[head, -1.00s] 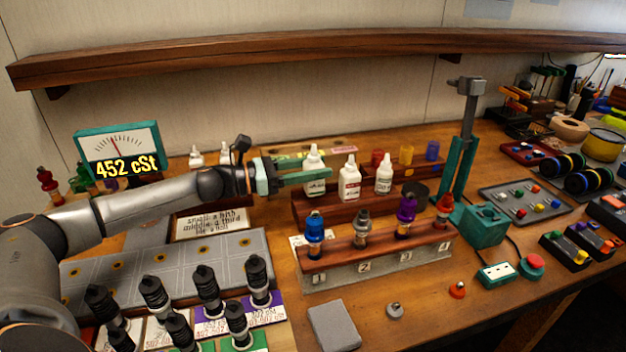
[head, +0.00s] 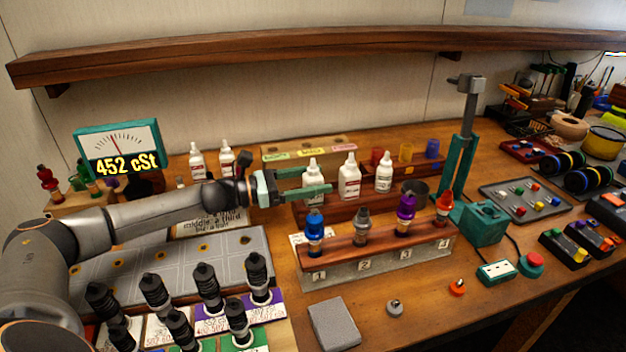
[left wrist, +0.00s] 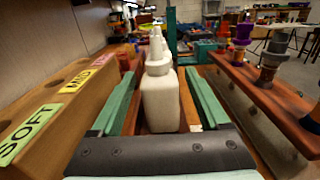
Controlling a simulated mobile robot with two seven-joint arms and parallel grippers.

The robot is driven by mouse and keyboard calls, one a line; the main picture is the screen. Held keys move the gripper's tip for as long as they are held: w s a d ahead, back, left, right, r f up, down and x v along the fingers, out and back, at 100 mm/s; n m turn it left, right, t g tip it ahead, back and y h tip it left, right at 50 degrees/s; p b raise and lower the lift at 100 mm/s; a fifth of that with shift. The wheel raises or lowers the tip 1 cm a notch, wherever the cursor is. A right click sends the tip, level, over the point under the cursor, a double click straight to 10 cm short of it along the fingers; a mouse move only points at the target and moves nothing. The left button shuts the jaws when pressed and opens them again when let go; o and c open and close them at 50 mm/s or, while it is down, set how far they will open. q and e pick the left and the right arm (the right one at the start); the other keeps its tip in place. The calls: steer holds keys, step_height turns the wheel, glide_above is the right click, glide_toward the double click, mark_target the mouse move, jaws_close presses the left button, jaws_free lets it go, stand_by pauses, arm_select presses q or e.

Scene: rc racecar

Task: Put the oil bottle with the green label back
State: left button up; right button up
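A white oil bottle (head: 312,176) stands upright at the left end of a row of white bottles on the dark wooden rack (head: 300,209). My left gripper (head: 318,181) is around it, with one green finger on each side. In the left wrist view the bottle (left wrist: 160,98) is between the open fingers (left wrist: 157,100), with gaps visible on both sides. Its side facing that camera is plain white. Two similar bottles, one in the middle (head: 350,178) and one at the right (head: 384,173), stand beside it. I cannot make out a green label on any bottle. My right gripper is not in view.
A wooden block (head: 345,143) with SOFT and MED tags stands behind the rack. In front, a numbered stand (head: 385,258) holds several coloured shock parts. Two more white bottles (head: 197,160) stand at the back left. A teal press (head: 484,222) is at the right.

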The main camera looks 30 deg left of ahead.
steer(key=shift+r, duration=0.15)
arm_select(q)
steer(key=shift+r+p, duration=0.25)
steer(key=shift+p, duration=0.05)
steer(key=v, duration=0.1)
steer(key=b+v, duration=0.1)
steer(key=v, duration=0.2)
steer(key=shift+s+a+f+b, duration=0.2)
steer(key=shift+a+f+b, duration=0.1)
steer(key=shift+f+b, duration=0.05)
glide_toward(304, 182)
steer(key=shift+w+a+r+b, duration=0.1)
steer(key=shift+r+b, duration=0.05)
steer(key=shift+b, duration=0.15)
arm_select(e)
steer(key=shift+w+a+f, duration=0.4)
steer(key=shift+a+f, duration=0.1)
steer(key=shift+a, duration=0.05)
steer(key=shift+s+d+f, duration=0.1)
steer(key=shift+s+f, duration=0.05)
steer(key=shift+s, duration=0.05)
